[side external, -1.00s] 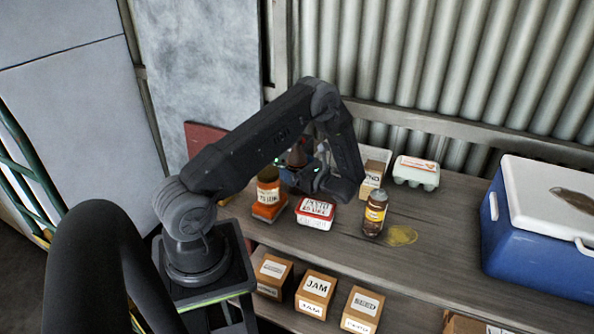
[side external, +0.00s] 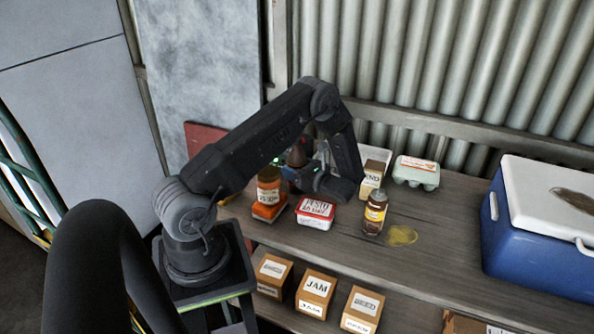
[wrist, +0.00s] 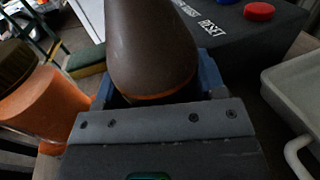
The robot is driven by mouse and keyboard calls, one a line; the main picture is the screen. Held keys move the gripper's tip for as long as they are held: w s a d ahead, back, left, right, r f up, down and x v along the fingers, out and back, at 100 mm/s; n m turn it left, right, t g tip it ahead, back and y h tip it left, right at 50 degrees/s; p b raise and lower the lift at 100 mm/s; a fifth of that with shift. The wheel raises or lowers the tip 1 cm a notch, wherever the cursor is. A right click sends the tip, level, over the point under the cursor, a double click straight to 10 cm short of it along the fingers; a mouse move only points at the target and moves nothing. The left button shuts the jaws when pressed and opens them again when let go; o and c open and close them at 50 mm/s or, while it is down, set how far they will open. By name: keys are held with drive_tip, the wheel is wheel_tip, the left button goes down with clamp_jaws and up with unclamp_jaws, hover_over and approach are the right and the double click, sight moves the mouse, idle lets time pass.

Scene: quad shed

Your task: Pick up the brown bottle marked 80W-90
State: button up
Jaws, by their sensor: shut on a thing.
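A dark brown tapered bottle (wrist: 150,45) stands between the blue fingers of my gripper (wrist: 158,84) in the wrist view, with an orange band near its lower visible edge. No 80W-90 mark can be read on it. In the side view a brown piece of it (side external: 297,156) shows behind my arm, and my gripper (side external: 300,174) is mostly hidden by my wrist. The jaws are shut on the bottle. Whether its base touches the bench cannot be told.
An orange jar (side external: 268,193) and a red-lidded tub (side external: 315,211) stand close by. A brown jar with a yellow label (side external: 375,212) stands to the right, beside a yellow spill (side external: 402,235). A dark box with buttons (wrist: 245,35) is behind the bottle. A blue cooler (side external: 520,240) fills the right end.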

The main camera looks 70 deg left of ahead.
sight(301, 141)
drive_tip(key=shift+r, duration=5.05)
